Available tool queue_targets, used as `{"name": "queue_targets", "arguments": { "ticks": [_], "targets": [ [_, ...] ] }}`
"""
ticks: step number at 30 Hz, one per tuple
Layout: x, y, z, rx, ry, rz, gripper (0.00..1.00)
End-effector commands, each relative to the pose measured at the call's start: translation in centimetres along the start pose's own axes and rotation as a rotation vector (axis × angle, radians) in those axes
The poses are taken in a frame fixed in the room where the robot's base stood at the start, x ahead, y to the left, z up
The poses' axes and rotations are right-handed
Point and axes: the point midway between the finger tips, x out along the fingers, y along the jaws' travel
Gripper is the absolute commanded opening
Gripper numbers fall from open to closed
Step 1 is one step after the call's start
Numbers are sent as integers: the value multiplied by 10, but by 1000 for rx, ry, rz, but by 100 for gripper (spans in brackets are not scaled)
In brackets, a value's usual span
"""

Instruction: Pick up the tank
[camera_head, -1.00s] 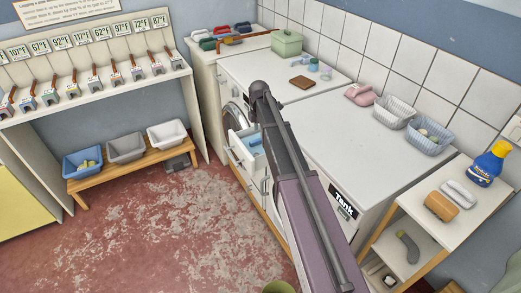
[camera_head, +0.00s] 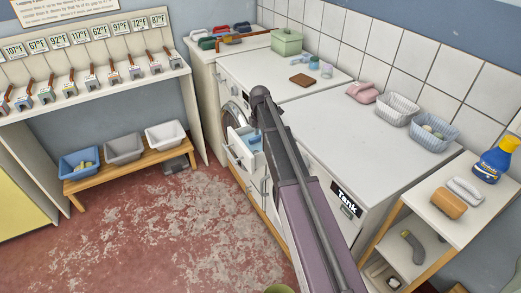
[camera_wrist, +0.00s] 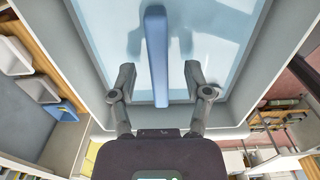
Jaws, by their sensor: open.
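In the wrist view, a light-blue tank (camera_wrist: 205,60) sits inside a pale open drawer (camera_wrist: 245,85). A darker blue bar-shaped handle (camera_wrist: 156,60) stands over its middle. My gripper (camera_wrist: 159,76) is open, with one finger on each side of the handle and visible gaps on both sides. I cannot tell whether the fingertips are down at the handle's height. In the head view, the pulled-out drawer (camera_head: 240,150) shows a bit of the blue tank (camera_head: 253,140) inside. My arm hides part of it, and my gripper is hard to make out there.
A white machine (camera_head: 375,140) with a "Tank" label (camera_head: 345,197) stands right of the drawer. A bench (camera_head: 130,166) with several bins is at left. A shelf (camera_head: 440,212) with a blue bottle (camera_head: 495,160) is at right. The floor left of the machines is clear.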

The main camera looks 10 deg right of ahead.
Motion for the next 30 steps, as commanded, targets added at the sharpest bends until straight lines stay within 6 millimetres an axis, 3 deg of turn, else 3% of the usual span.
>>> {"name": "queue_targets", "arguments": {
  "ticks": [4,23,30],
  "targets": [
    [8,0,0,0,0,0,63],
    [7,0,-1,-1,0,0,63],
    [8,0,-1,-1,0,0,0]
  ]
}}
